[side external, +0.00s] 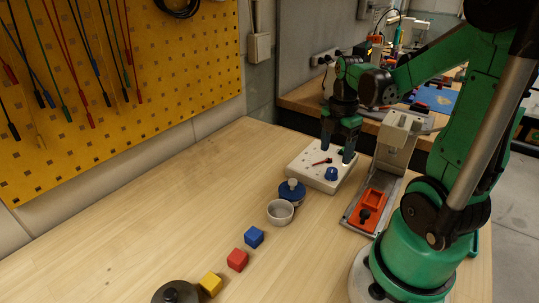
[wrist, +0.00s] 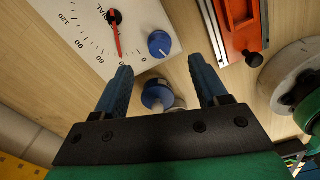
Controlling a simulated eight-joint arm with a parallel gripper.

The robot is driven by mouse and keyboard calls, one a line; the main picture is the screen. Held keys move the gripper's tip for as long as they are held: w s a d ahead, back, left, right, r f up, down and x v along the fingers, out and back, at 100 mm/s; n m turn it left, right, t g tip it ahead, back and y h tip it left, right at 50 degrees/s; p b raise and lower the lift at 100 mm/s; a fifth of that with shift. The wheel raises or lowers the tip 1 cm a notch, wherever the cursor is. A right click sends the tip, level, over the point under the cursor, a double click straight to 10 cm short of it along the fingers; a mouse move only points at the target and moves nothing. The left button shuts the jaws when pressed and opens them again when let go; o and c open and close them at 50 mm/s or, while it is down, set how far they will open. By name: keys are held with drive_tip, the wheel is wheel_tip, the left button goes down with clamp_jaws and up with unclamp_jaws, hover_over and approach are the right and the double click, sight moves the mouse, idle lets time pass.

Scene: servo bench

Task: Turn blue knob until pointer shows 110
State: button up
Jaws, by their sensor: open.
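A white dial box (side external: 306,174) stands on the bench, with a red pointer (side external: 322,162) on its face and a blue knob (side external: 331,174) near its front edge. In the wrist view the blue knob (wrist: 159,43) lies just beyond my fingertips. The red pointer (wrist: 118,38) turns on a black hub and points toward the low end of the scale, near but not at 0; the exact reading is unclear. 120 shows at the far end. My gripper (side external: 337,152) is open and empty over the box, and its fingers (wrist: 160,66) are spread apart, not around the knob.
A blue lidded pot (side external: 292,193) and a white bowl (side external: 280,212) stand left of the box. Blue, red and yellow cubes (side external: 237,260) lie nearer, by a dark round lid (side external: 176,293). The left bench is clear.

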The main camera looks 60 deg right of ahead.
sight(332, 170)
drive_tip(key=shift+f, duration=2.6)
clamp_jaws()
